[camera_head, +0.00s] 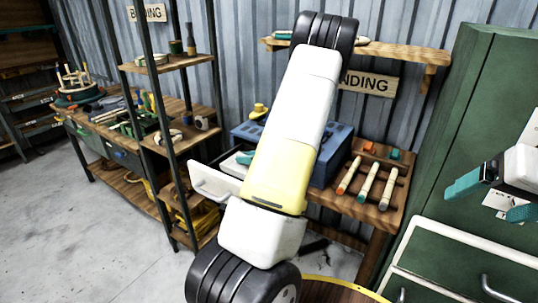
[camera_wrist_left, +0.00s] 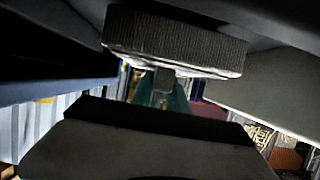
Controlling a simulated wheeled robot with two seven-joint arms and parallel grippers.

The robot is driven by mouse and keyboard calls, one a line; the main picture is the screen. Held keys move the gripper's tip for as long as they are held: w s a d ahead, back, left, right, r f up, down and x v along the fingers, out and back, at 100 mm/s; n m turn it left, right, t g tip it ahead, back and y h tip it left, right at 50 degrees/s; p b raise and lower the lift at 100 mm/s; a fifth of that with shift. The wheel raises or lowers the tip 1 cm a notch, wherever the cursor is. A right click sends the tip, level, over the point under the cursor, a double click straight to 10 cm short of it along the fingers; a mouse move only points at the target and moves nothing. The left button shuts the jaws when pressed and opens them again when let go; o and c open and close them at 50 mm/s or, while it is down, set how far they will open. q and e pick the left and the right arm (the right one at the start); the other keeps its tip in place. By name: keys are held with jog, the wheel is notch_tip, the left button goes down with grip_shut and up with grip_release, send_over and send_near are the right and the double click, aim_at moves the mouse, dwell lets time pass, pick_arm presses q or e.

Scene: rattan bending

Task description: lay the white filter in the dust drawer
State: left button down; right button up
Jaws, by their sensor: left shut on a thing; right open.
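A white drawer (camera_head: 214,183) stands pulled out from the blue dust unit (camera_head: 337,157), behind my left arm. The teal fingers of my left gripper (camera_head: 244,157) show just above the drawer's inside; the arm hides the rest. In the left wrist view, a ribbed block with a white lower edge, apparently the white filter (camera_wrist_left: 175,42), is in shadow at the teal fingers of my left gripper (camera_wrist_left: 160,92). The gripper is shut on it. Whether the filter touches the drawer is hidden. My right gripper (camera_head: 490,195) is open and empty at the right edge.
A wooden rack (camera_head: 376,207) with several handled tools stands right of the blue unit. A green cabinet (camera_head: 465,120) is at the right. An open shelf (camera_head: 172,64) stands left of the drawer. A small yellow object (camera_head: 259,111) sits on the blue unit.

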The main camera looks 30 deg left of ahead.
pick_arm(q)
jog(key=shift+f, duration=0.85)
jog(key=shift+f, duration=0.1)
jog(key=c, duration=1.3)
grip_release()
jog(key=shift+d+r, duration=0.2)
jog(key=shift+d, duration=0.1)
jog(key=v, duration=1.1)
jog(key=shift+d, duration=0.2)
